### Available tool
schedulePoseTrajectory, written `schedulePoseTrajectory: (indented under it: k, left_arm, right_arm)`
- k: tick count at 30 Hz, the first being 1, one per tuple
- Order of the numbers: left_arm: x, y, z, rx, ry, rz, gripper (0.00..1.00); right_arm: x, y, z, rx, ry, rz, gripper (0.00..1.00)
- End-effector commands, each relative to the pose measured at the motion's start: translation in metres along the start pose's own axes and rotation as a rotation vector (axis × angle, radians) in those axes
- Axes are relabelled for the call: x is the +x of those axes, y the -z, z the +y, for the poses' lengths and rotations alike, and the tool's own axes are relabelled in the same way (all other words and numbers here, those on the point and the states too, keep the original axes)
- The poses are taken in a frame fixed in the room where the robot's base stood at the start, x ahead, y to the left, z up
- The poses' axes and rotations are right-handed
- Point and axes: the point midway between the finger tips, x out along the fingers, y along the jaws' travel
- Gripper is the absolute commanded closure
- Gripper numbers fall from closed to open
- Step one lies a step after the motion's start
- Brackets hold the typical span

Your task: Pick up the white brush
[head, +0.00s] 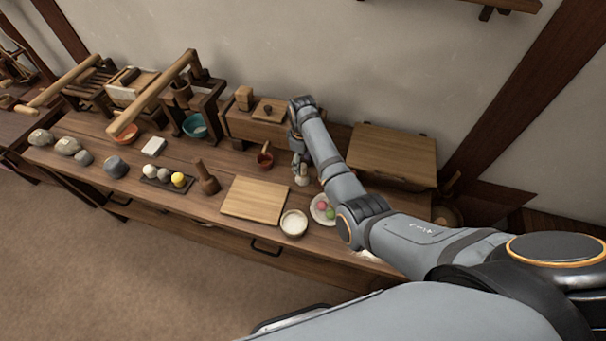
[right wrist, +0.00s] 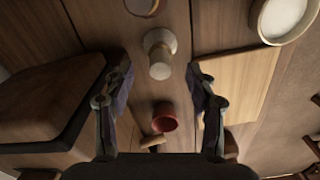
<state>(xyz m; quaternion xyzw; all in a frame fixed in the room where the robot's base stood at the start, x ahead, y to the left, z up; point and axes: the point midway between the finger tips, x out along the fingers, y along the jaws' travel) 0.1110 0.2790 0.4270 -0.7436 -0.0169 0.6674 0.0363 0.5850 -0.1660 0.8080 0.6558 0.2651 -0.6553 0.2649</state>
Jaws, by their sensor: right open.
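The white brush (head: 302,179) stands on the wooden counter, below my right gripper (head: 299,158) in the head view. In the right wrist view the pale brush (right wrist: 160,52) looks upright, with a wide head and a narrower rounded part. My right gripper (right wrist: 157,70) is open, one finger to each side of the view, with the brush between and just beyond the fingertips. The fingers appear apart from it. My left gripper is not in view.
A red cup (head: 265,158) with a handle is close by; it also shows in the right wrist view (right wrist: 165,118). A wooden board (head: 256,199), a bowl of white stuff (head: 294,223), a plate of coloured balls (head: 318,214) and a large wooden box (head: 392,152) surround the brush.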

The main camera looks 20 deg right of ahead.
Motion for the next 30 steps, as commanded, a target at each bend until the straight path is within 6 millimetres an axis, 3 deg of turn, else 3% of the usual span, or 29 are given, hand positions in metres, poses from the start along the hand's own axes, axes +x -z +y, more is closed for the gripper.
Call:
schedulePoseTrajectory:
  k: [6,13,25,30]
  left_arm:
    - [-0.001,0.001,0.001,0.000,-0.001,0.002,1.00]
    - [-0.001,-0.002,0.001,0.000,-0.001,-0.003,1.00]
    - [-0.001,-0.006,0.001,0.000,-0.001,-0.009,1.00]
    - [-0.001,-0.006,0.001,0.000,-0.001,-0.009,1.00]
  right_arm:
    - [0.030,-0.002,-0.001,0.000,0.001,-0.001,0.43]
    - [0.031,-0.002,0.000,0.000,-0.001,0.000,0.43]
    - [0.031,-0.002,-0.001,0.000,0.000,0.000,0.98]
    - [0.032,-0.002,-0.001,0.000,0.000,0.000,1.00]
